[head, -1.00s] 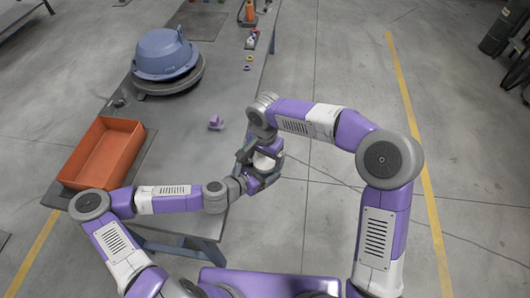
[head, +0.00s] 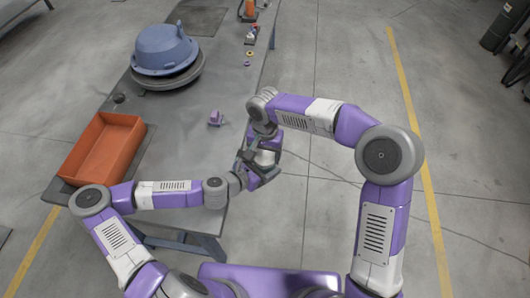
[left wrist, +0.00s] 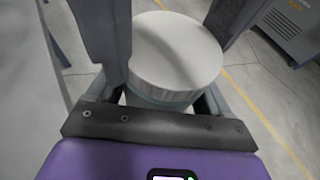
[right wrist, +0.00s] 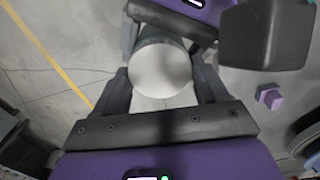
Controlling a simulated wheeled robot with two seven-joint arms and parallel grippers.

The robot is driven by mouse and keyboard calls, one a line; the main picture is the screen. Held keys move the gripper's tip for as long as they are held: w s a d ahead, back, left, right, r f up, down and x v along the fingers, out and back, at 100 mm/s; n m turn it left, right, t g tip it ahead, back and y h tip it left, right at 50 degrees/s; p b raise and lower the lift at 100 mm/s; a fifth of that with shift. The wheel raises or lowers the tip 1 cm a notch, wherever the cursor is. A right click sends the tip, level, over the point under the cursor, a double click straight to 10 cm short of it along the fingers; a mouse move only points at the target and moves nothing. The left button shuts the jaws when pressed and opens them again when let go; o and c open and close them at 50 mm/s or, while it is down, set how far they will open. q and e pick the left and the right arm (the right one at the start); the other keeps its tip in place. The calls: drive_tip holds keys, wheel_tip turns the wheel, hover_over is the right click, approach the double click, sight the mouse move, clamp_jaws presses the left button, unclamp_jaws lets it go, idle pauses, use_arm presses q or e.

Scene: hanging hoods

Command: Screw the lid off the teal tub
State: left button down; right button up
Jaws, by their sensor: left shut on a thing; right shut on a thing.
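The tub is held up between my two grippers, off the table's near right edge. Its round white lid (left wrist: 175,50) faces up in the left wrist view, with a band of the teal tub (left wrist: 155,100) below it. The lid also shows in the right wrist view (right wrist: 160,72). My left gripper (head: 262,174) is shut on the tub's body, below the lid. My right gripper (head: 264,150) is shut around the lid from the opposite side. The fingers hide much of the tub's body, and I cannot see whether the lid has turned.
An orange tray (head: 104,148) lies at the table's left. A blue pot-like thing (head: 163,50) sits on a grey round base behind it. A small purple block (head: 215,118) lies near the grippers. Small items stand farther back.

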drive_tip(key=shift+d, duration=0.1)
drive_tip(key=o, duration=1.2)
drive_tip(key=shift+c, duration=0.2)
wheel_tip(320, 180, up, 4)
drive_tip(key=shift+f, duration=0.1)
drive_tip(key=shift+r, duration=0.3)
drive_tip(key=shift+c, duration=0.4)
wheel_tip(320, 180, up, 2)
drive_tip(key=shift+r+m, duration=0.15)
drive_tip(key=shift+m, duration=0.75)
drive_tip(key=shift+r+m, duration=0.4)
drive_tip(key=shift+m, duration=0.3)
wheel_tip(320, 180, down, 8)
drive_tip(key=shift+r, duration=0.2)
